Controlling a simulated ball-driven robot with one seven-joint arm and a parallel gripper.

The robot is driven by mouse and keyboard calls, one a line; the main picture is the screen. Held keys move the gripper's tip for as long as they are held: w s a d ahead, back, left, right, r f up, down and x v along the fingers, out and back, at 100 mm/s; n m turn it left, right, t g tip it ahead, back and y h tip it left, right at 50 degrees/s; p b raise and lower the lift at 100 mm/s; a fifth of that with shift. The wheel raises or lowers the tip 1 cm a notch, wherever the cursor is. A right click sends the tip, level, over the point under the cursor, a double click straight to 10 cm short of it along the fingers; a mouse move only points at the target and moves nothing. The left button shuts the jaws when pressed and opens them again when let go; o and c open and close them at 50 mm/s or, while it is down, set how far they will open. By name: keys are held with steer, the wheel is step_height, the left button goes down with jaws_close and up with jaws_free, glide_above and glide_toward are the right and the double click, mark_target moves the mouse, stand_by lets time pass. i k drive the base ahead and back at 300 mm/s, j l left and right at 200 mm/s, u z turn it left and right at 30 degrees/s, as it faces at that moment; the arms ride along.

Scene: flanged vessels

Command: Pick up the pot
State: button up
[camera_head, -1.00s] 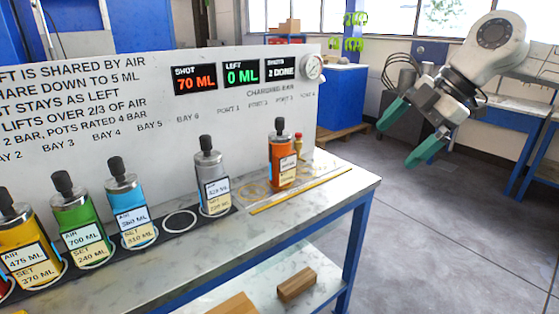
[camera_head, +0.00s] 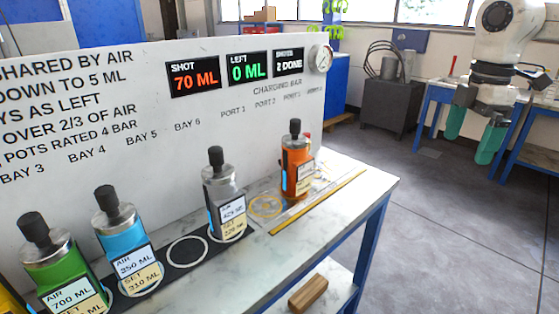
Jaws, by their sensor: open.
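Several capped cylindrical pots stand upright on the bench. A green pot (camera_head: 50,262) and a blue pot (camera_head: 119,235) stand at the left, and a grey pot (camera_head: 222,183) is near the middle. All three carry AIR and SET labels. An orange pot (camera_head: 297,165) stands farther right, by the charging bar ports; its label is too small to read. A sliver of a yellow pot (camera_head: 10,304) shows at the lower left edge. My gripper (camera_head: 470,148) hangs at the upper right, pointing down, with teal fingers apart and empty. It is beyond the bench's right end, away from every pot.
The white board (camera_head: 150,95) behind the pots reads SHOT 70 ML, LEFT 0 ML. A gauge (camera_head: 321,58) sits at its right end. An empty ring (camera_head: 188,251) lies between the blue and grey pots. A wooden block (camera_head: 308,292) is on the lower shelf. Open floor lies right of the bench.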

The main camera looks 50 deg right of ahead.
mark_target(297, 167)
steer(key=i, duration=1.35)
